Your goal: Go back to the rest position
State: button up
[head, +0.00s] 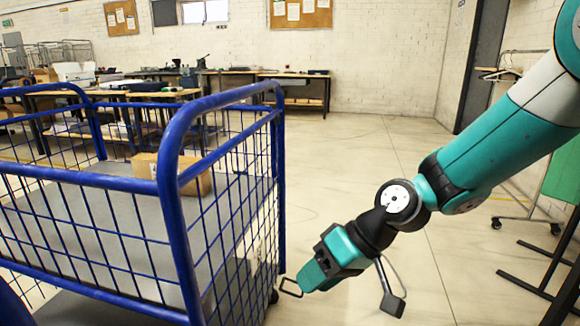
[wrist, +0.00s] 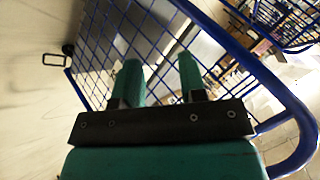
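My gripper (head: 304,279) is at the end of my teal and black arm, low in the head view, just right of the blue cart's near right corner. In the wrist view its two teal fingers (wrist: 160,68) stand apart with nothing between them, so it is open and empty. Behind the fingers is the blue mesh side of the cart (wrist: 100,50). I cannot tell the exact gap between the fingertips and the mesh.
The blue cart (head: 172,190) fills the left, with a cardboard box (head: 200,180) on its grey shelf. Workbenches (head: 300,92) line the back. A green panel stand (head: 563,172) is at right. Middle floor is clear.

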jog(key=s+d+r+h, duration=0.2)
jog(key=s+d+r, duration=0.25)
jog(key=s, duration=0.35)
jog(key=s+d+r+h, duration=0.2)
jog(key=s+d+r, duration=0.3)
jog(key=s, duration=0.4)
notch_tip(320, 180, up, 30)
jog(key=p, duration=3)
jog(key=shift+d+p, duration=0.35)
jog(key=shift+d, duration=0.1)
jog(key=shift+w, duration=0.1)
